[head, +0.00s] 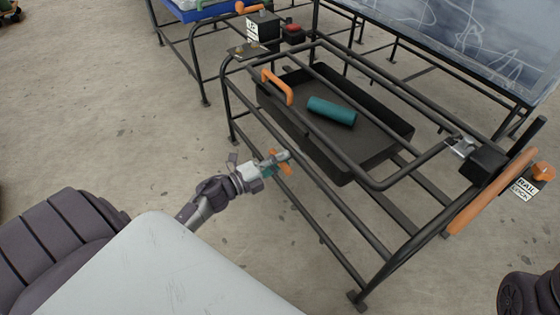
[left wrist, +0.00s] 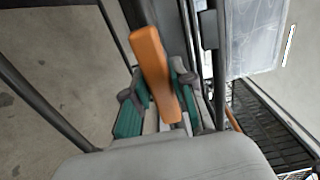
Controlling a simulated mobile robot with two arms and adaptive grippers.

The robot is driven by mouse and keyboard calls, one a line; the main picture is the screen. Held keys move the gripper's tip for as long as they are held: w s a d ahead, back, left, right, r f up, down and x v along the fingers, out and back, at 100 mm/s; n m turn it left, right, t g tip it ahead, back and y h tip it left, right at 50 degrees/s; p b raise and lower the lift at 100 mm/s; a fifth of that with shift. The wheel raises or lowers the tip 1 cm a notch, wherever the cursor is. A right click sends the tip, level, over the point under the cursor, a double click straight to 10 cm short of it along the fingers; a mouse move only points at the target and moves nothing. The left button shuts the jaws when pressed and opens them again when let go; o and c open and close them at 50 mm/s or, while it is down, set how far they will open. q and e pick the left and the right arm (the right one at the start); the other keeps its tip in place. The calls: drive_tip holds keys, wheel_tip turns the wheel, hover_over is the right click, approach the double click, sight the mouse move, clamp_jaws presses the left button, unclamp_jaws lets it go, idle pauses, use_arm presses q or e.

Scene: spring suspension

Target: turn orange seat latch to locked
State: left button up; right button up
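My left gripper (head: 277,162) is at the near side of the black frame, low beside its lower rails. An orange lever, apparently the seat latch (left wrist: 157,72), shows between its two teal-padded fingers in the left wrist view (left wrist: 163,98). The lever leans a little, its upper end to the left. The fingers stand close along both sides of it; I cannot tell whether they press on it. In the head view the gripper hides most of the latch, and small orange parts show around the fingers. My right gripper is not in view.
A black tray (head: 375,142) in the frame has an orange handle (head: 277,86) and holds a teal cylinder (head: 332,110). A long orange lever (head: 492,190) and a rail lock sign (head: 523,188) are at right. Bare concrete floor (head: 110,120) lies left.

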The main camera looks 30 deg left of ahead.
use_arm(q)
clamp_jaws()
